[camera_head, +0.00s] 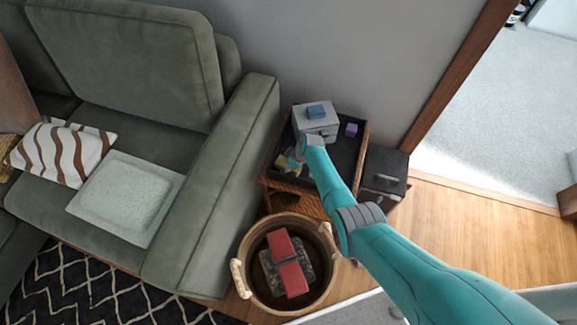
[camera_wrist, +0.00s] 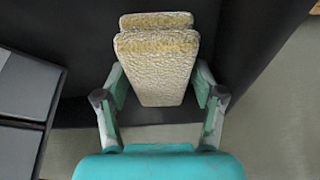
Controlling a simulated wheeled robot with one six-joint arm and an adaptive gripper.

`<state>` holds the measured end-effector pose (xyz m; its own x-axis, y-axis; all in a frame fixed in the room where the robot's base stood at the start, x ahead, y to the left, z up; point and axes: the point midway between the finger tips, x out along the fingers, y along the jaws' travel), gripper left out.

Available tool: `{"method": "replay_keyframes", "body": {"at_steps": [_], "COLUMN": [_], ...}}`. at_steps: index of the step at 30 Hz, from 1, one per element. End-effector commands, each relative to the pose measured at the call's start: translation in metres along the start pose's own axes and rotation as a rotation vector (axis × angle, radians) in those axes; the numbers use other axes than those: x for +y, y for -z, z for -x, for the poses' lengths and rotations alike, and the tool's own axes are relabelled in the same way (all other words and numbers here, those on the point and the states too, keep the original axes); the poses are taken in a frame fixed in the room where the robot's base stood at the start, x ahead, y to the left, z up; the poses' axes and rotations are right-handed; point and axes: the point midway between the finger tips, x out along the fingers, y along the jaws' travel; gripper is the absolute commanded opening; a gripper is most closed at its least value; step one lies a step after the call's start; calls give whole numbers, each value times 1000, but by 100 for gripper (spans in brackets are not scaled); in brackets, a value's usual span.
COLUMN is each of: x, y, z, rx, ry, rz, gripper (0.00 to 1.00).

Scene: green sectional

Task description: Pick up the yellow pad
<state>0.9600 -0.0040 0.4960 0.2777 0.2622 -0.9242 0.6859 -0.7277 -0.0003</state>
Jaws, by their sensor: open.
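The yellow pad (camera_wrist: 158,65) is a pale yellow, rough-textured block in the wrist view. It lies on a dark tray surface, with a second yellowish edge (camera_wrist: 155,20) showing just behind it. My gripper (camera_wrist: 161,90) is open, with one finger on each side of the pad; I cannot tell whether they touch it. In the head view, my gripper (camera_head: 296,157) is low over the left front part of the black tray table (camera_head: 343,160). The yellow pad (camera_head: 283,164) shows there only in part, beside my gripper.
A grey box (camera_head: 316,122) with a blue block (camera_head: 316,111) on top stands at the back of the tray. A purple block (camera_head: 351,130) lies to its right. A round basket (camera_head: 243,250) with red items stands in front. The green sofa (camera_head: 208,215) is close on the left.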

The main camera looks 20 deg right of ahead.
Motion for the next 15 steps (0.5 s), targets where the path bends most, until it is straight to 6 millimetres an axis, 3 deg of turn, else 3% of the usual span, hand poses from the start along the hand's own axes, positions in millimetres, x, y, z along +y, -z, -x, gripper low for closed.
{"method": "replay_keyframes", "body": {"at_steps": [10,11,15], "x": [0,0,0], "y": [0,0,0], "z": [-1,-1,-1], "rx": [1,1,1], "ry": [-1,-1,-1], "rz": [0,0,0], "gripper": [69,66,33]}}
